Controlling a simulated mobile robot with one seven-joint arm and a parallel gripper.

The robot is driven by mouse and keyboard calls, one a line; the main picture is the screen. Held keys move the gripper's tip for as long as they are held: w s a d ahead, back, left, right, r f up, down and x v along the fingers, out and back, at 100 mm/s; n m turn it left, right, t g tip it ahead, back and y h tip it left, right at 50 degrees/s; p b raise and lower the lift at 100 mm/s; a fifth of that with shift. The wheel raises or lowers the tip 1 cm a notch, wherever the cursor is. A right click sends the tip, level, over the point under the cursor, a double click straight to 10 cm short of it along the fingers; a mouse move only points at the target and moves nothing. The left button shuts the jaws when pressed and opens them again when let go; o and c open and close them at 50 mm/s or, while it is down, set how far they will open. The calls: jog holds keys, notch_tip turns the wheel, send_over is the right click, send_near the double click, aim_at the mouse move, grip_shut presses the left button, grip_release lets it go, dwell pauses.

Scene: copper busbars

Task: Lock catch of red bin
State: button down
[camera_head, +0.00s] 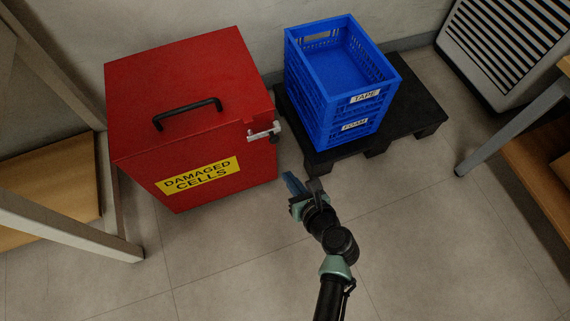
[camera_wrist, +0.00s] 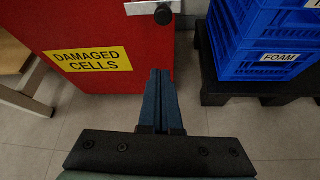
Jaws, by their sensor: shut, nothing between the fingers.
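The red bin (camera_head: 205,145) stands on the floor at the left in the head view, with its lid down and a black handle (camera_head: 188,113) on top. A yellow label on its front reads "DAMAGED CELLS". The catch (camera_head: 264,132) is a pale metal bar with a dark knob at the bin's right front corner. In the wrist view the catch's bar (camera_wrist: 149,7) and round black knob (camera_wrist: 163,15) show at the top edge, partly cut off. My gripper (camera_head: 299,183) is shut and empty, in front of and below the catch, apart from it. Its fingers (camera_wrist: 160,85) point toward the bin.
Stacked blue crates (camera_head: 340,85) labelled "TAPE" and "FOAM" stand on a black pallet (camera_head: 410,125) right of the bin. A table leg (camera_head: 75,235) stands close at the bin's left. The floor (camera_head: 220,265) in front is clear.

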aim_at(265, 135)
jog(key=b+x, duration=0.5)
jog(key=x, duration=0.4)
jog(key=shift+w+d+r+b, duration=0.1)
jog(key=shift+w+r+b, duration=0.1)
jog(key=shift+r, duration=0.8)
jog(key=shift+w+d+r+b, duration=0.1)
jog(key=shift+w+r, duration=0.15)
jog(key=shift+r, duration=0.75)
jog(key=shift+r+p, duration=0.15)
jog(key=shift+p, duration=0.25)
